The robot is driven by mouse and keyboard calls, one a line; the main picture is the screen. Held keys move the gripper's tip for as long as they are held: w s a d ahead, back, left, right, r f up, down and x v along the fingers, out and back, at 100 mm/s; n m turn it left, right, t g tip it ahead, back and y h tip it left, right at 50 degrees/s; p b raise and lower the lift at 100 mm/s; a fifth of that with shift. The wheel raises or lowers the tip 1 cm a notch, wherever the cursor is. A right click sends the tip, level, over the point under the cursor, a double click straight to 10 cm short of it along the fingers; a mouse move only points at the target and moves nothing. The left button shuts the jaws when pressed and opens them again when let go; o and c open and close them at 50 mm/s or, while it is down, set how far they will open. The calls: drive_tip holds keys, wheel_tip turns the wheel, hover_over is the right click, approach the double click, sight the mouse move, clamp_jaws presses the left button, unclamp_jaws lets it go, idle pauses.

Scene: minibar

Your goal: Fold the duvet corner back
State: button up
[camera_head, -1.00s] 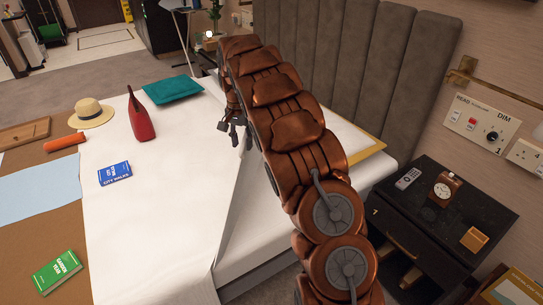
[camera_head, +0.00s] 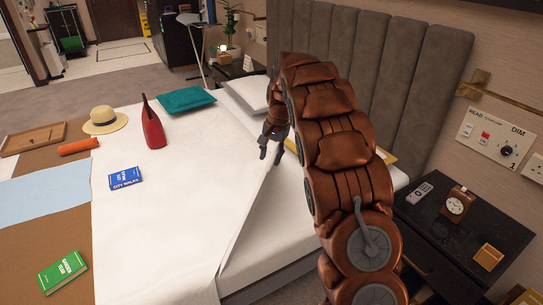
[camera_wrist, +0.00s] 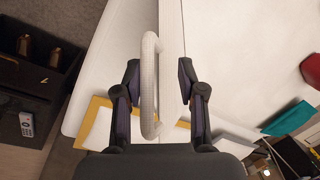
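The white duvet (camera_head: 190,190) lies over the bed, its near edge running diagonally over the paler bare sheet beside it. My gripper (camera_head: 270,154) hangs above that edge, close to the headboard end, fingers pointing down. In the wrist view my gripper (camera_wrist: 159,80) is open, fingers wide apart. A white, ribbed, handle-like loop (camera_wrist: 150,85) shows between the fingers, nearer the left one, with no clear contact. The duvet edge also runs between the fingers in that view, with the duvet (camera_wrist: 235,60) to the right. I cannot tell how high the fingertips are above it.
On the bed are a red bag (camera_head: 153,127), a teal cushion (camera_head: 186,100), a straw hat (camera_head: 104,121), a blue book (camera_head: 125,178) and a green book (camera_head: 63,272). The grey headboard (camera_head: 410,90) and black nightstand (camera_head: 465,222) bound the right side.

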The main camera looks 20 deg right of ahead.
drive_tip(key=shift+s+d+r+p, duration=0.25)
drive_tip(key=shift+r+p, duration=0.3)
drive_tip(key=shift+r, duration=0.9)
drive_tip(key=shift+s+d+r+p, duration=0.1)
drive_tip(key=shift+d+r+p, duration=0.3)
drive_tip(key=shift+r, duration=1.05)
drive_tip(key=shift+s+d+r+p, duration=0.15)
drive_tip(key=shift+r+p, duration=0.55)
drive_tip(key=shift+r, duration=0.75)
drive_tip(key=shift+s+a, duration=0.1)
